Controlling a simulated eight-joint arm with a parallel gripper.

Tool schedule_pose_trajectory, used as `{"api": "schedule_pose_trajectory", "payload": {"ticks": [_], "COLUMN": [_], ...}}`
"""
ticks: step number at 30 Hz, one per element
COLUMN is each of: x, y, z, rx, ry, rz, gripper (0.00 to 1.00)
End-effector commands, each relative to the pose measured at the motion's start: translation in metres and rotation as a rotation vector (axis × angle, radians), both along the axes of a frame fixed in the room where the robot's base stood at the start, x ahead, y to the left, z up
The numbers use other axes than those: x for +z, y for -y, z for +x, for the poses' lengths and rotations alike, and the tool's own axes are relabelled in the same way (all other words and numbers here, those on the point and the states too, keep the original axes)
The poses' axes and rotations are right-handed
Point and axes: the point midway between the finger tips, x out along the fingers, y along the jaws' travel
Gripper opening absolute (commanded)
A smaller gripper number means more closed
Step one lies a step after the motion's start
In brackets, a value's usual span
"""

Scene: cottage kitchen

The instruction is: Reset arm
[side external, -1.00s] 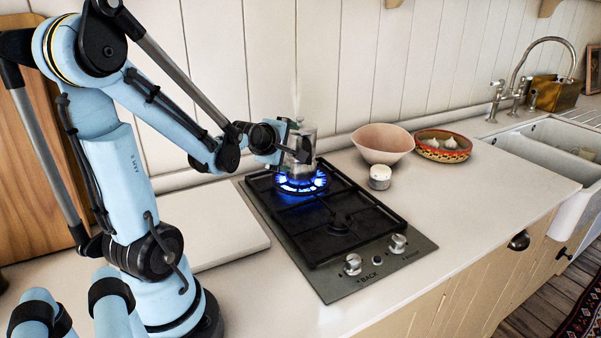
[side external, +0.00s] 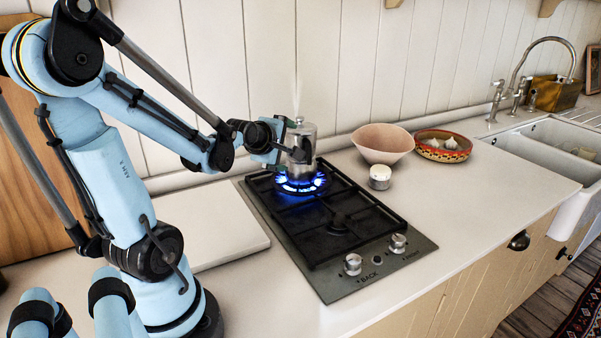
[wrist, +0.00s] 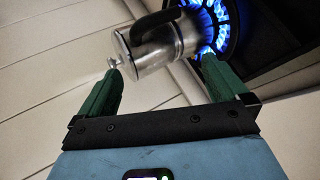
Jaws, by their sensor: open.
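My gripper (side external: 282,143) is beside a silver moka pot (side external: 301,160) on the left, near its upper part. The pot stands upright on the lit rear burner of the hob, with steam rising above it. In the wrist view, the two green fingers of my gripper (wrist: 160,78) are spread apart with nothing held between them. The pot (wrist: 160,50) shows just beyond the fingertips, with its black handle (wrist: 156,22) and lid knob visible. In the side view my gripper hides a little of the pot's left edge.
The black hob (side external: 335,225) has a blue flame (side external: 301,184) under the pot and two front knobs. A small white-topped jar (side external: 380,178), a pink bowl (side external: 383,144) and a patterned bowl (side external: 443,146) stand to the right. A white board (side external: 210,235) lies left of the hob.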

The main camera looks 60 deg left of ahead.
Motion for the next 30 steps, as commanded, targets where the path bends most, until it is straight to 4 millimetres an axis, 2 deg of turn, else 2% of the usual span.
{"api": "schedule_pose_trajectory", "payload": {"ticks": [21,30], "x": [0.03,0.039], "y": [0.032,0.041], "z": [-0.042,-0.054], "rx": [0.0,0.0], "ry": [0.0,0.0], "rz": [0.0,0.0], "gripper": [1.0,1.0]}}
